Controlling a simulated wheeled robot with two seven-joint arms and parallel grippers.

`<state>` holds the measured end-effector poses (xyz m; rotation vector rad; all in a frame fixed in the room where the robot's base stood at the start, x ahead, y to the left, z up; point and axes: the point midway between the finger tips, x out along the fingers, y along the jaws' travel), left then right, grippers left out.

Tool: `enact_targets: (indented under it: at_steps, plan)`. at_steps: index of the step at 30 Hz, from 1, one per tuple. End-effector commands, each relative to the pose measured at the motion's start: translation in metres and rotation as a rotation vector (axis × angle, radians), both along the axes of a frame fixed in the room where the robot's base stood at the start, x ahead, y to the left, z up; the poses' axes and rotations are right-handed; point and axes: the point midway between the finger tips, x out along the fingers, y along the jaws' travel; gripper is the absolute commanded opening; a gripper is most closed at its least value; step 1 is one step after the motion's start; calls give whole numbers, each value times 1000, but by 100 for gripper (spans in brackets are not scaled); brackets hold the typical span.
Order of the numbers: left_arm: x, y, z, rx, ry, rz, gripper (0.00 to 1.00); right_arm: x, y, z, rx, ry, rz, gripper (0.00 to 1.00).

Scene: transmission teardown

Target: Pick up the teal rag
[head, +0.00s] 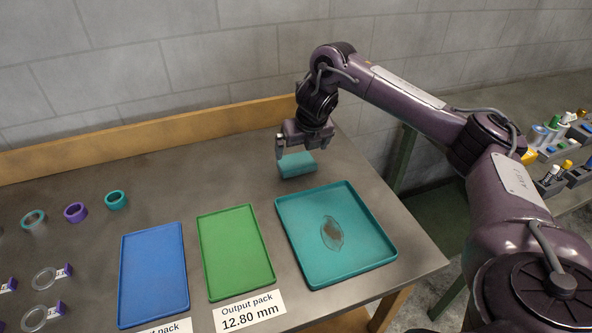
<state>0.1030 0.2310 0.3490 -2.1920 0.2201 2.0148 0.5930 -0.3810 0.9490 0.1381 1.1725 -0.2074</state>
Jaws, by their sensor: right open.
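The teal rag (297,165) is a small folded block lying on the grey table, just behind the teal tray. My right gripper (296,154) points down right above the rag, with its jaws open. One finger shows at the left of the rag's back edge; the other is partly hard to make out. I cannot tell whether the fingers touch the rag. My left gripper is not in view.
A teal tray (300,238) with a brown stain stands in front of the rag. Green (236,250) and blue (153,272) trays lie to its left. Rings, including a purple ring (75,212), are at the far left. A wooden ledge (150,140) runs along the back.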

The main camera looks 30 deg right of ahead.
Motion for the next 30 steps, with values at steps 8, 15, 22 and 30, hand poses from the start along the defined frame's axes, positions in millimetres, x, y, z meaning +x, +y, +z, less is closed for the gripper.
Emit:
enact_targets:
  at_steps: [8,15,22,30]
  plan:
    - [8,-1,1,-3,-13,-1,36,13,-2,-29,1,4,-1,100]
    - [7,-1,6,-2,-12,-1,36,27,-3,-60,1,2,-2,100]
    - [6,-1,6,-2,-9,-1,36,29,-4,-65,1,0,-1,100]
    - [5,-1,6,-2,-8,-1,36,29,-4,-65,1,0,-1,75]
